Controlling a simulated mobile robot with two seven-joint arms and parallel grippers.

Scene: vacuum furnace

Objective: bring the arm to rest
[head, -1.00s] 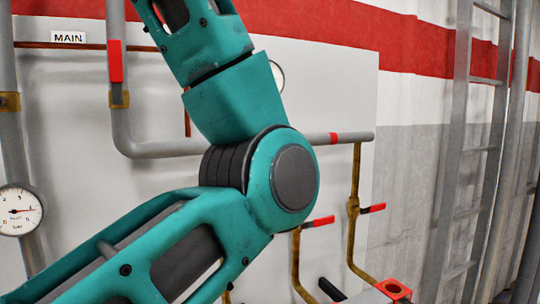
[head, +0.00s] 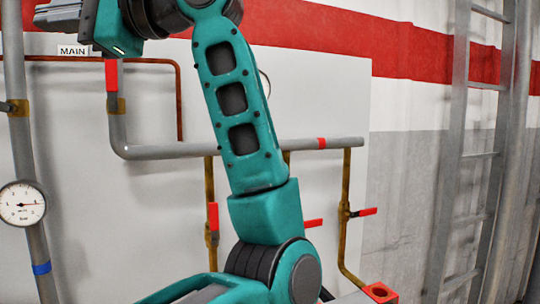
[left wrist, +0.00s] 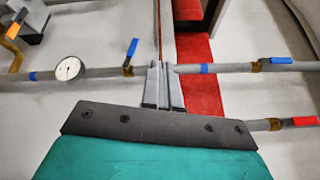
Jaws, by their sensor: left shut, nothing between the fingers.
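My teal left arm (head: 240,120) rises from the bottom centre of the head view, and its upper part bends over to the left. My left gripper (head: 58,16) is at the top left of the head view, in front of the red wall stripe and above the MAIN label. In the left wrist view its grey fingers (left wrist: 164,84) are together with nothing between them. The gripper holds nothing. My right gripper is not in view.
A wall panel carries grey pipes (head: 240,147), red-handled valves (head: 112,75) and a pressure gauge (head: 21,204). A metal ladder (head: 475,150) stands at the right. The wrist view shows blue-handled valves (left wrist: 131,52) and a gauge (left wrist: 68,68) beyond the fingers.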

